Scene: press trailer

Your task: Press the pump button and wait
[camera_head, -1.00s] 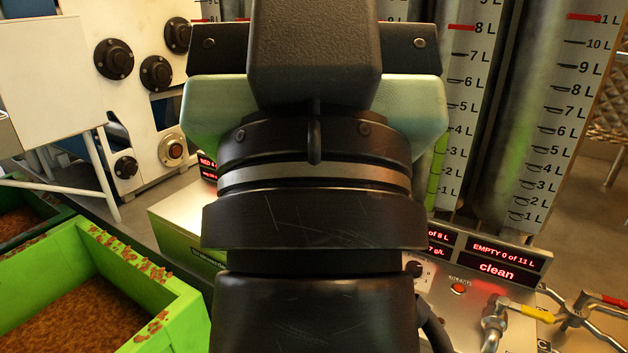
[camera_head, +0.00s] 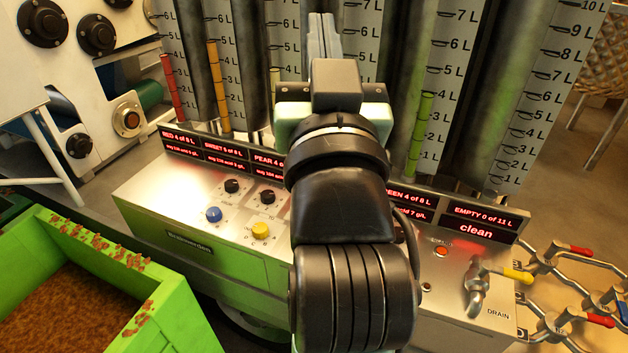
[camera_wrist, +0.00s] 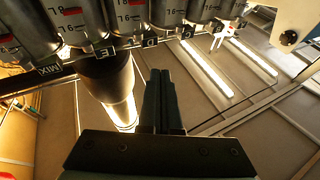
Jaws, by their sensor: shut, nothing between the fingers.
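The metal control panel (camera_head: 255,205) shows in the head view. It carries a blue button (camera_head: 214,214), a yellow button (camera_head: 260,231), black knobs (camera_head: 232,186) and a small red button (camera_head: 441,250). I cannot read which one is the pump button. My arm covers the panel's middle, hiding any controls there. My gripper (camera_head: 322,38) is beyond the panel, up in front of the tall tubes, with its fingers together and empty. In the wrist view the shut fingers (camera_wrist: 160,98) point into open space beside the tubes, touching nothing.
Graduated tubes (camera_head: 440,85) stand behind red-lit displays (camera_head: 482,222). A green bin (camera_head: 170,310) of brown matter is at lower left. A tap with a yellow handle (camera_head: 518,275) and a pipe rack with red handles are at right. A ceiling with strip lights (camera_wrist: 205,70) shows in the wrist view.

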